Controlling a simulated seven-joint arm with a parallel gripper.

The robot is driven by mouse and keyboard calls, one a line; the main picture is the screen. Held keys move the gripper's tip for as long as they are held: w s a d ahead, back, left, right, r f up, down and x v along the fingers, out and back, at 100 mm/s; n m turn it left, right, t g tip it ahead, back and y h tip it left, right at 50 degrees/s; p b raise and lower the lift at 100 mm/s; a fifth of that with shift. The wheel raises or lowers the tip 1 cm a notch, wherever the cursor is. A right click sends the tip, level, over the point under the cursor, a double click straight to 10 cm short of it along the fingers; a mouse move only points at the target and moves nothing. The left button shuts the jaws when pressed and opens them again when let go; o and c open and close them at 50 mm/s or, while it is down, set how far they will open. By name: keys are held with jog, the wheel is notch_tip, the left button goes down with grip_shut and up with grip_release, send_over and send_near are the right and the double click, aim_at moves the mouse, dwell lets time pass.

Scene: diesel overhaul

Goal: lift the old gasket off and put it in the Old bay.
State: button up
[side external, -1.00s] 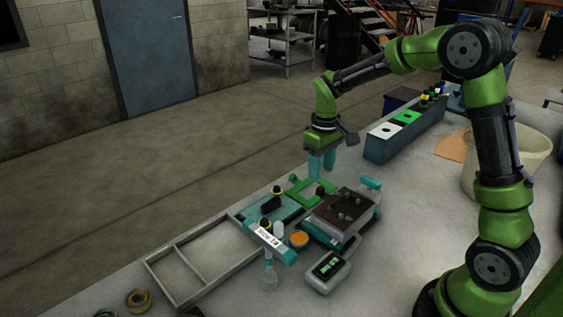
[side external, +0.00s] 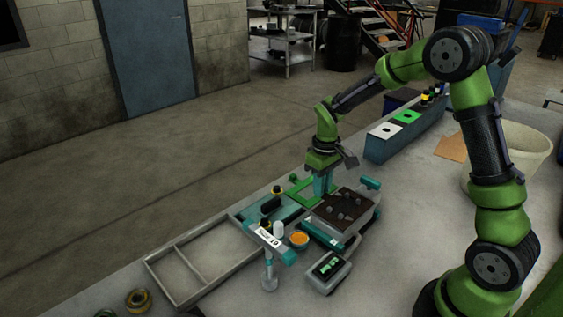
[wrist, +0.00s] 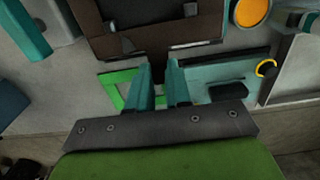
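A dark brown flat piece, apparently the old gasket (side external: 350,207), lies on the teal and grey block, with several grey studs standing up from it. It also shows at the top of the wrist view (wrist: 165,58). My gripper (side external: 322,192) points down at the piece's far left edge. In the wrist view the two teal fingers (wrist: 159,70) are apart, and a narrow brown tab of the piece shows at or between their tips. I cannot tell whether they touch it. A grey divided tray (side external: 192,274) lies at left; no Old bay label is readable.
A green frame (side external: 296,187) lies beside my fingers. A teal plate with a black part (side external: 270,206), an orange-topped pot (side external: 299,239), a labelled stand (side external: 270,240) and a grey display box (side external: 328,272) are close by. A long bin (side external: 403,140) stands behind; the tray's compartments look empty.

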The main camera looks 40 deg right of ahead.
grip_shut()
jog(key=shift+r, duration=0.5)
jog(key=r, duration=0.2)
jog(key=shift+s+a+r, duration=0.1)
jog(key=shift+s+r, duration=0.3)
jog(key=s+a+r, duration=0.1)
jog(key=s+a, duration=0.2)
jog(key=s, duration=1.2)
jog(key=shift+d+r, duration=0.15)
jog(key=shift+r, duration=1.2)
jog(key=shift+d+r, duration=0.1)
jog(key=shift+r, duration=1.2)
